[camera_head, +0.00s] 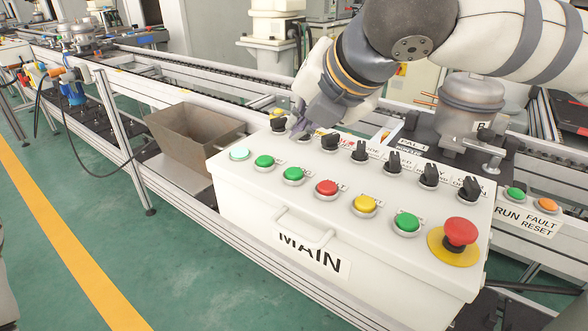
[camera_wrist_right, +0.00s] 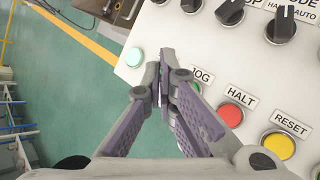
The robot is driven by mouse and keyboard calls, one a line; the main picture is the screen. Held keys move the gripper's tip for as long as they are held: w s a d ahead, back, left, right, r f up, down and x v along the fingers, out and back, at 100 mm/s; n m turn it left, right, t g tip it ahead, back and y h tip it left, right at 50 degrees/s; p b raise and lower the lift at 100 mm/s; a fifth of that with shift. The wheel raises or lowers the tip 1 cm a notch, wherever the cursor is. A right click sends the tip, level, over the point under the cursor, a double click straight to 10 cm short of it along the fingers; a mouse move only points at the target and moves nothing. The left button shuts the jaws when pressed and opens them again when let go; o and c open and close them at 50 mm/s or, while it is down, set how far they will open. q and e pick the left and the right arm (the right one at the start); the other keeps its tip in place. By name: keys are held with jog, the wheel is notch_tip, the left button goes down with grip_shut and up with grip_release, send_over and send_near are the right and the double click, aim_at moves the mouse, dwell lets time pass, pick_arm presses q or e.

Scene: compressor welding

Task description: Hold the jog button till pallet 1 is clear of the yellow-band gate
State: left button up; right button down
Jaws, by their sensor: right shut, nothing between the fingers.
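The white MAIN control box (camera_head: 250,205) carries a row of buttons. My right gripper (camera_head: 300,128) is shut and empty over the box's back left part, and also shows in the wrist view (camera_wrist_right: 163,72). I cannot tell whether it touches anything. A plate marked PAL 1 (camera_head: 412,143) lies behind the box, beside a grey compressor (camera_head: 470,92) marked B. I cannot make out a yellow-band gate. My left gripper is out of view.
Black selector knobs (camera_head: 394,163) stand behind the buttons. A red emergency stop (camera_head: 460,232) is at the right end. A brown bin (camera_head: 195,138) sits left of the box. The conveyor (camera_head: 215,68) runs behind.

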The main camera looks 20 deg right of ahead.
aim_at(299, 170)
jog(key=shift+f, duration=2.1)
jog(key=shift+f, duration=0.45)
